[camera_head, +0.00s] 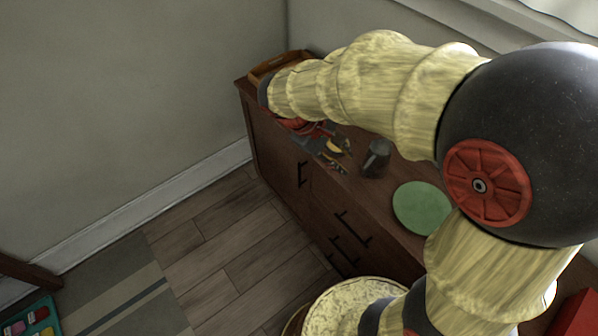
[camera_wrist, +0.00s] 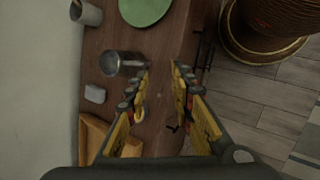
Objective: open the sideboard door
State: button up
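The dark brown sideboard (camera_head: 275,150) stands along the wall; its top also shows in the wrist view (camera_wrist: 165,35). On its front in the head view is a dark bar handle (camera_head: 302,174) on the door nearer the far end. In the wrist view a dark handle (camera_wrist: 172,128) shows low, between the fingers' bases. The door looks closed. My gripper (camera_head: 343,158) is over the sideboard's front edge, partly hidden by my arm. In the wrist view my gripper (camera_wrist: 160,71) has its fingers apart with nothing between them. Contact with the handle is not visible.
On the sideboard top are a metal mug (camera_head: 376,158), a green plate (camera_head: 423,207) and a wooden tray (camera_head: 262,72). More handles (camera_head: 352,230) sit along the front. Floor before the door is clear.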

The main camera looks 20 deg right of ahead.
jog(key=w+f+n+h, duration=0.4)
jog(key=w+f, duration=0.2)
jog(key=w, duration=0.1)
jog(key=n+t+h+p, duration=0.2)
jog(key=n+t+h, duration=0.3)
jog(key=n+t, duration=0.7)
send_near(299, 172)
jog(key=w+d+n+g, duration=0.2)
jog(key=shift+w+b+x, duration=0.25)
jog(key=shift+b+x, duration=0.6)
jog(key=shift+x, duration=2.95)
jog(key=shift+a, duration=0.15)
jog(key=c, duration=0.3)
grip_shut()
